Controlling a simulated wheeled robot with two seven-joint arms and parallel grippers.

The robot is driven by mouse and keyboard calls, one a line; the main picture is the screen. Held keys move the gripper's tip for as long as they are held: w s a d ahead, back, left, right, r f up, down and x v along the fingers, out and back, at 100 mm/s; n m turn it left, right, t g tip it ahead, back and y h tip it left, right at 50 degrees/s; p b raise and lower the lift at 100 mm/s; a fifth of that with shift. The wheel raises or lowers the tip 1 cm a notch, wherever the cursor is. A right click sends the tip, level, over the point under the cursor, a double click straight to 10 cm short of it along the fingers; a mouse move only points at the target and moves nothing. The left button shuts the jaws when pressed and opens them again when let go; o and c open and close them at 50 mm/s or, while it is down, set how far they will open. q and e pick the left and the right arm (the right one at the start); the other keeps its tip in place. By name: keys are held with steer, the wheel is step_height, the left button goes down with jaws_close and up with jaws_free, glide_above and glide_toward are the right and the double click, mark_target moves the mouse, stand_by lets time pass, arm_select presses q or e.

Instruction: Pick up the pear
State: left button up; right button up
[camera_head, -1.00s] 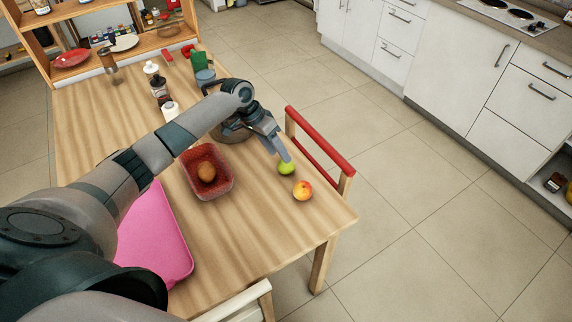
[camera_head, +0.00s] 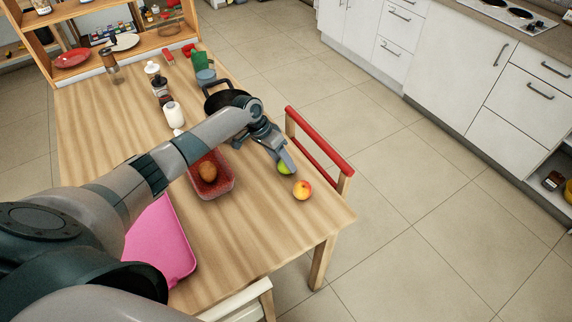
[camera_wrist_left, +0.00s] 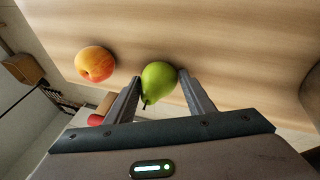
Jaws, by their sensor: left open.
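The green pear (camera_head: 283,168) lies on the wooden table near its right edge, partly hidden by my left gripper (camera_head: 284,160) in the head view. In the left wrist view the pear (camera_wrist_left: 158,81) sits between the two fingertips of my left gripper (camera_wrist_left: 157,88), with its stem pointing toward the palm. The fingers are open on either side of it; the right fingertip looks very close to it, and I cannot tell whether it touches. My right gripper is not in view.
A peach (camera_head: 302,190) lies close to the pear, also in the wrist view (camera_wrist_left: 95,64). A red tray (camera_head: 222,187) holding a brown round item (camera_head: 207,171) and a pink tray (camera_head: 172,262) are to the left. A red-railed chair (camera_head: 318,145) stands at the table's right edge.

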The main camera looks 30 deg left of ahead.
arm_select(q)
steer(key=c, duration=0.7)
steer(key=shift+c, duration=0.2)
steer(key=shift+r, duration=0.1)
steer(key=shift+r, duration=0.5)
steer(key=r, duration=0.1)
steer(key=r+b, duration=0.1)
steer(key=r, duration=0.1)
steer(key=shift+s+d+r+b, duration=0.1)
steer(key=shift+s+d+b, duration=0.05)
steer(key=shift+d+b, duration=0.2)
steer(key=s+d+r, duration=0.1)
steer(key=d+r, duration=0.1)
steer(key=d, duration=0.1)
steer(key=s+d+r+b, duration=0.1)
steer(key=s+d+r, duration=0.1)
steer(key=d, duration=0.1)
steer(key=s+d+r+b, duration=0.1)
steer(key=s+d+r, duration=0.1)
steer(key=shift+s+d+r, duration=0.1)
steer(key=shift+d, duration=0.3)
steer(key=shift+s+d+r, duration=0.2)
steer(key=shift+d+r, duration=0.05)
steer(key=shift+d, duration=0.05)
